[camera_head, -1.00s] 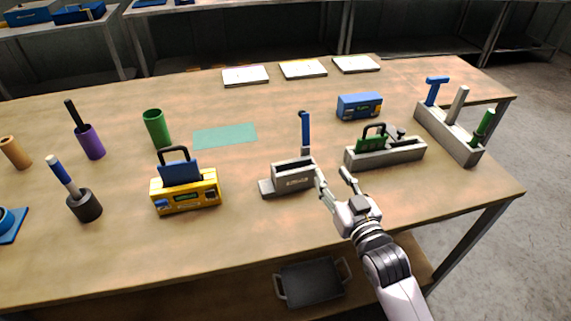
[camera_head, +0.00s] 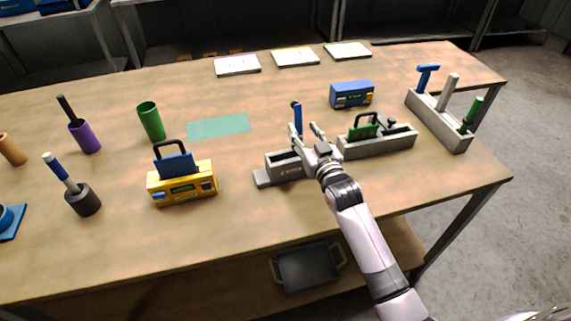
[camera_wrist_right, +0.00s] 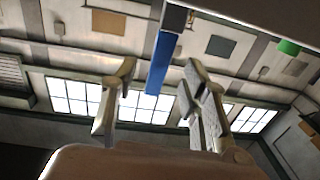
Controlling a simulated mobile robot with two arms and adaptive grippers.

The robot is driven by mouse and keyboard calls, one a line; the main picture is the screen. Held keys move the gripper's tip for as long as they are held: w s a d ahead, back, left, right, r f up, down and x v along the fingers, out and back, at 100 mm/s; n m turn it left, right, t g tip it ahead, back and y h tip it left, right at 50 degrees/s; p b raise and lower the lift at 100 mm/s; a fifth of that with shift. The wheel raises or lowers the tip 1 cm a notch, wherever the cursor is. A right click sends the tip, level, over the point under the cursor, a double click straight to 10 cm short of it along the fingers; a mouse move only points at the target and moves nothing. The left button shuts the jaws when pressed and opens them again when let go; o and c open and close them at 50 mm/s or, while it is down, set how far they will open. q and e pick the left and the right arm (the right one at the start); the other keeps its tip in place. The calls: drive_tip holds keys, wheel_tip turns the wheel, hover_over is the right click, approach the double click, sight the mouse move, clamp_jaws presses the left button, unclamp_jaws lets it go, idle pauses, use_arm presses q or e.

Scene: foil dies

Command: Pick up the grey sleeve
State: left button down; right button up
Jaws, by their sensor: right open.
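My right gripper (camera_head: 303,127) is open and empty, above the right end of a grey slotted block (camera_head: 284,166). A blue upright bar (camera_head: 297,116) with a dark top rises at this block. In the right wrist view the blue bar (camera_wrist_right: 160,64) shows between the spread fingers (camera_wrist_right: 159,70); contact cannot be told. A dark grey cylindrical sleeve (camera_head: 83,203) stands at the front left with a blue-handled tool (camera_head: 61,174) in it. Which grey part is the named sleeve is unclear. My left gripper is not in view.
A yellow box (camera_head: 183,188) stands left of the block. A grey trough (camera_head: 377,145), blue box (camera_head: 352,95) and tool rack (camera_head: 436,122) stand to the right. A green cup (camera_head: 151,122) and purple cup (camera_head: 84,136) stand left. The front middle is clear.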

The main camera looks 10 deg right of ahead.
sight(299, 124)
drive_tip(key=shift+w+a+f+p, duration=0.15)
drive_tip(key=shift+w+p, duration=0.05)
drive_tip(key=shift+w, duration=0.9)
drive_tip(key=shift+w+a+f+p, duration=0.1)
drive_tip(key=shift+w+p, duration=0.1)
drive_tip(key=shift+w, duration=0.9)
drive_tip(key=shift+c, duration=0.3)
clamp_jaws()
drive_tip(key=shift+r, duration=0.1)
